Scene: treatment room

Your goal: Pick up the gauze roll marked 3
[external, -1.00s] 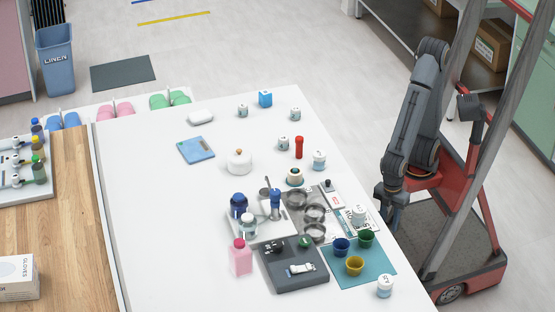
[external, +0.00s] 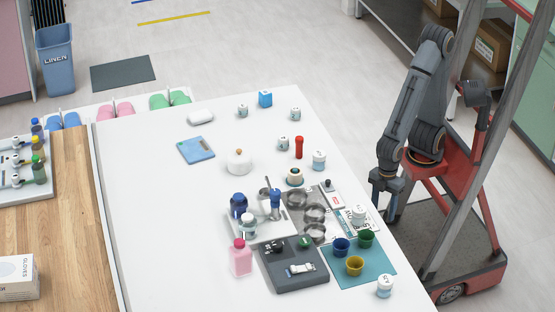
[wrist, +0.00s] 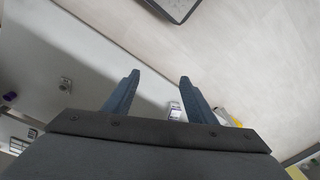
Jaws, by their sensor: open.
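Several small white roll-like or jar-like items stand on the white table (external: 160,220). Two are at the back (external: 243,110) (external: 295,114), one is near the middle (external: 282,143), a larger one is beside the red bottle (external: 319,160), and others are at the right (external: 358,215) and front (external: 384,286). Their marks are too small to read, so I cannot tell which is the gauze roll marked 3. My gripper (external: 387,195) is at the table's right edge, apart from these items. In the wrist view my gripper (wrist: 158,88) is open, with nothing held between its fingers.
A grey tray (external: 290,283), a teal mat (external: 335,276) with coloured cups and a pink bottle (external: 240,257) crowd the front. The table's left side is clear.

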